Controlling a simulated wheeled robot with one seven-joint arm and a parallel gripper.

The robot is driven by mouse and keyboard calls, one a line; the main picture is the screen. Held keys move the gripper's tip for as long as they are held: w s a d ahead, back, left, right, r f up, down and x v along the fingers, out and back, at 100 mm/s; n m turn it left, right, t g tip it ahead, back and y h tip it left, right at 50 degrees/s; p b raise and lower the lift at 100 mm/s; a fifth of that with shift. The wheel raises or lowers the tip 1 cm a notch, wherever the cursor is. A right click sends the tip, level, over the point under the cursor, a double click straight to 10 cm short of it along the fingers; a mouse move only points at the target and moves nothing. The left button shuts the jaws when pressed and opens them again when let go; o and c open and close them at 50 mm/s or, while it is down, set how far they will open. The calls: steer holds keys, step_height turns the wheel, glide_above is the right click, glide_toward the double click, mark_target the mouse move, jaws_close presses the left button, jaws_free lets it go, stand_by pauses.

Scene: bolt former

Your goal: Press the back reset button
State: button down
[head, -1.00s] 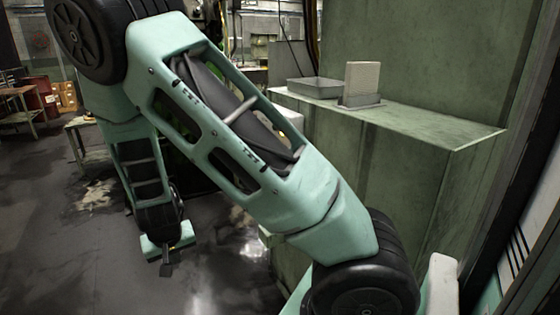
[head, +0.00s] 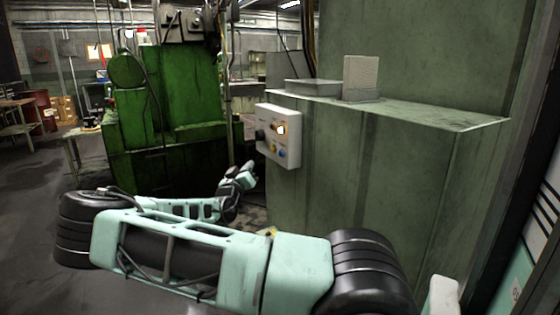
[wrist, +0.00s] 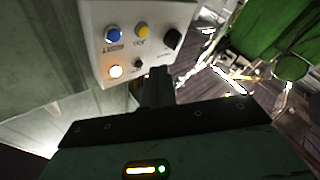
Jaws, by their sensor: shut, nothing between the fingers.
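A light grey control box (head: 287,150) is mounted on the side of the green machine housing. Its face carries a lit white-orange button (head: 282,129), a blue button (head: 281,154), a yellow button (head: 272,147) and a black knob (head: 261,135). The wrist view shows the box (wrist: 95,15) upside down, with the lit button (wrist: 116,71), a small dark control (wrist: 138,64) and the blue button (wrist: 113,34). The labels are too small to read, so I cannot tell which is the reset. My gripper (head: 250,166) is shut and empty, just below and left of the box, apparently not touching it.
A ledge (head: 430,116) above the box holds a grey tray (head: 312,87) and a pale block (head: 361,75). A green machine (head: 185,95) stands behind my arm. Open floor (head: 30,215) lies to the left.

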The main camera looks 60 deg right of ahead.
mark_target(281, 153)
steer(key=shift+w+d+r+h, duration=0.1)
steer(key=shift+r+h, duration=0.3)
steer(key=shift+r, duration=0.35)
steer(key=s+d+p, duration=0.4)
steer(key=d, duration=0.3)
steer(key=shift+d, duration=0.35)
steer(key=shift+s+d, duration=0.1)
steer(key=shift+s, duration=0.05)
stand_by(1.6)
steer(key=shift+s+d, duration=0.15)
steer(key=shift+d, duration=0.15)
